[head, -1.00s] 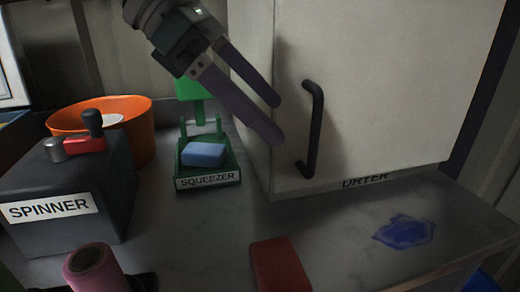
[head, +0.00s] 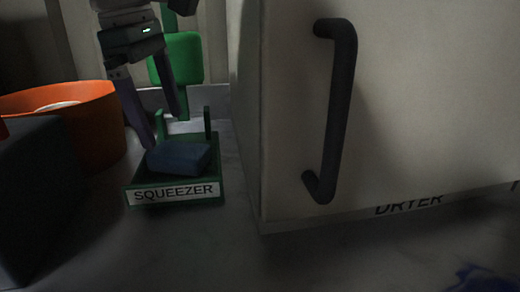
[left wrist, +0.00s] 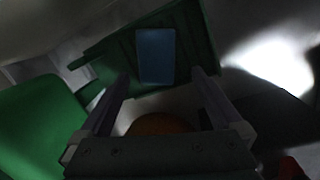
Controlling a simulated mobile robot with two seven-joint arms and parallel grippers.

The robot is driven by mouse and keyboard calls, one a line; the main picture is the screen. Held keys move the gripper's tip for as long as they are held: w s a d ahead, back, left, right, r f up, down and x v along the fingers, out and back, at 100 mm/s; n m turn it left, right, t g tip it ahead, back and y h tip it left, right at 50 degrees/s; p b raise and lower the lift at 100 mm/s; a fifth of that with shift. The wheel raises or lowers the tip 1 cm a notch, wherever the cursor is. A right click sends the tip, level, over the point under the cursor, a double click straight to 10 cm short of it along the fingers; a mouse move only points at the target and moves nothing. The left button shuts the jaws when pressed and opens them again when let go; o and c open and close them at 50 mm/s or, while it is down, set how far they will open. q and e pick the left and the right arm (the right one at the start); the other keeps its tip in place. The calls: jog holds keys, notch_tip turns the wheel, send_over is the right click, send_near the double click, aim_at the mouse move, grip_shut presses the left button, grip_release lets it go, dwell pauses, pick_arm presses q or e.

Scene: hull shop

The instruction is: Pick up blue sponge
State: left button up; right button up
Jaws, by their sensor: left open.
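The blue sponge (head: 180,158) lies in the green tray of the squeezer (head: 215,180), behind its "SQUEEZER" label. My left gripper (head: 165,138) is open and points down above the tray, with its fingers at the back left of the sponge in the head view. In the left wrist view the sponge (left wrist: 156,56) lies in the tray beyond the two spread fingers (left wrist: 160,85), and nothing is between them. I cannot tell whether a finger touches the sponge. My right gripper is not in view.
The white dryer (head: 400,110) with its dark handle (head: 338,110) stands close on the right of the squeezer. An orange bowl (head: 100,125) and the dark spinner (head: 40,200) stand on the left. A blue puddle (head: 485,280) is at the lower right.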

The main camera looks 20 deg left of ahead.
aim_at(177, 149)
pick_arm(q)
jog(key=f, duration=0.2)
jog(key=w+f, duration=0.1)
jog(key=f, duration=0.3)
jog(key=shift+w+d, duration=0.25)
jog(key=shift+d, duration=0.1)
jog(key=shift+c, duration=0.2)
